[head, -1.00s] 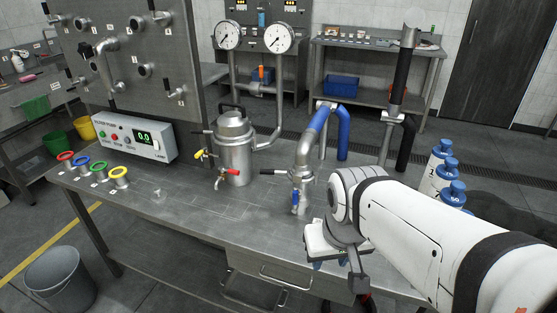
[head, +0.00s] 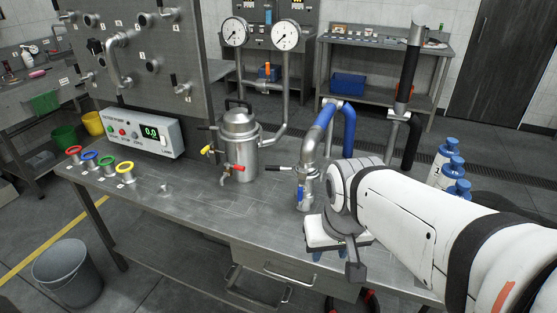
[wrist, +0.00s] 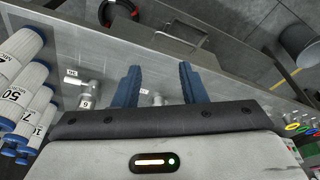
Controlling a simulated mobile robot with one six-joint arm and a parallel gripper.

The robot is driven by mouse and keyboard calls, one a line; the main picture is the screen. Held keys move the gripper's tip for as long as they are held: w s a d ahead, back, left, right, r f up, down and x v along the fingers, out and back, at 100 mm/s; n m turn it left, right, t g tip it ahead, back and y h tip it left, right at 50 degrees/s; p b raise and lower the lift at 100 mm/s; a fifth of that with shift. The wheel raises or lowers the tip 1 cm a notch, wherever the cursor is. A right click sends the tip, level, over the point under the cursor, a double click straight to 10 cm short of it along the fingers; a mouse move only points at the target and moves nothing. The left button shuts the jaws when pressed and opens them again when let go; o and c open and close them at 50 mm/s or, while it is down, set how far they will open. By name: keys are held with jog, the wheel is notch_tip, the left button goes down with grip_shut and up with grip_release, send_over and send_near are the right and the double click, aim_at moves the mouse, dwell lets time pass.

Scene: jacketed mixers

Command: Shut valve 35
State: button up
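I cannot read the number 35 on any tag. A steel pipe valve (head: 304,182) with a dark lever (head: 279,168) and a small blue handle stands on the bench, just left of my arm. A jacketed vessel (head: 239,150) behind it to the left has a yellow-handled tap (head: 206,150) and a red-handled tap (head: 233,168). My gripper (head: 330,254) is low over the bench's front edge, partly hidden by my wrist. In the wrist view my gripper (wrist: 158,84) has two blue fingers apart with nothing held between them. Small metal fittings with tags (wrist: 82,92) show left of the fingers.
An upright panel (head: 145,60) with several levered valves stands at the back left. A control box (head: 142,135) and coloured rings (head: 106,167) are on the bench's left. A drawer handle (head: 289,280) is at the front. The bench's front left is clear.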

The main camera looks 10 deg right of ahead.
jog(key=w+m+h, duration=0.2)
jog(key=w+m, duration=0.2)
jog(key=w, duration=1.3)
jog(key=m, duration=0.4)
send_over(299, 188)
jog(key=s+a, duration=0.1)
jog(key=s, duration=0.1)
jog(key=shift+t+h, duration=0.3)
jog(key=shift+t, duration=0.1)
jog(key=f, duration=0.6)
jog(key=shift+w+a+f, duration=0.1)
jog(key=shift+w+a, duration=0.05)
jog(key=shift+w, duration=0.05)
jog(key=x, duration=0.7)
grip_shut()
